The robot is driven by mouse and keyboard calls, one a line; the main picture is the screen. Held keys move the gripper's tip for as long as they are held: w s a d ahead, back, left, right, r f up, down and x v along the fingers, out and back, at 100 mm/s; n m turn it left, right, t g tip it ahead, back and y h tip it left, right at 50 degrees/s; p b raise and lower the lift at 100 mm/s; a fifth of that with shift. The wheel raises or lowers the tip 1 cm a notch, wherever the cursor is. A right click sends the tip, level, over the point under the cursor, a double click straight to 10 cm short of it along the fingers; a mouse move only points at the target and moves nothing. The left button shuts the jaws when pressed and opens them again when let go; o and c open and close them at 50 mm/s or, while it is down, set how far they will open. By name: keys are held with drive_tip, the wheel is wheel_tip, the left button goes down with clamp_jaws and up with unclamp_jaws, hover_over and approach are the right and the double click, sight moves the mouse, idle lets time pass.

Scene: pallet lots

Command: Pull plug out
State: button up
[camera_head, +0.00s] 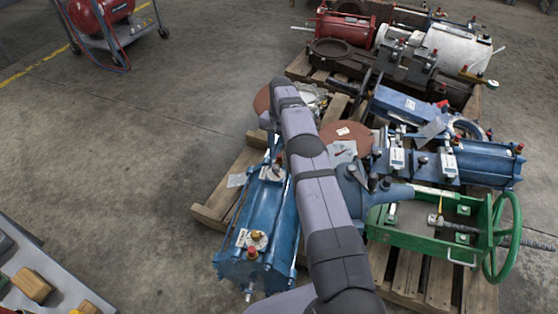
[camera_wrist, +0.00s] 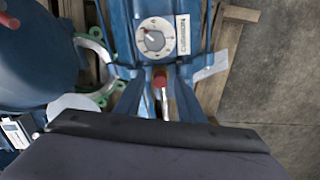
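In the wrist view a red plug (camera_wrist: 159,78) sits on a blue actuator (camera_wrist: 125,45), just below a round pale dial plate. A thin metal rod or fitting shows just below the plug. The broad dark edge of my gripper or wrist body (camera_wrist: 160,135) fills the bottom of this view, apart from the plug in the picture. No fingertips can be made out. In the head view a blue cylinder (camera_head: 274,212) carries red plugs, one at its near end (camera_head: 252,252). I cannot tell which matches the wrist view. My arm hides my gripper there.
Wooden pallets (camera_head: 440,284) hold crowded valves and actuators, including a green frame with a handwheel (camera_head: 515,235). More red and white equipment (camera_head: 345,28) stands behind. A red compressor (camera_head: 100,12) is at upper left and a grey bench (camera_head: 45,280) at lower left. Concrete floor between is clear.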

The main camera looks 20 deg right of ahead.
drive_tip(key=shift+f, duration=0.5)
drive_tip(key=shift+b, duration=0.3)
idle(0.8)
clamp_jaws()
drive_tip(key=o, duration=0.7)
unclamp_jaws()
drive_tip(key=shift+c, duration=0.2)
drive_tip(key=shift+r, duration=0.15)
wheel_tip(320, 180, up, 5)
drive_tip(key=shift+w+d+r+p, duration=0.1)
drive_tip(key=shift+w+r+p, duration=0.05)
drive_tip(key=shift+p, duration=0.8)
drive_tip(key=r+p, duration=0.1)
drive_tip(key=p, duration=0.1)
drive_tip(key=shift+r+p, duration=0.3)
drive_tip(key=shift+r, duration=0.1)
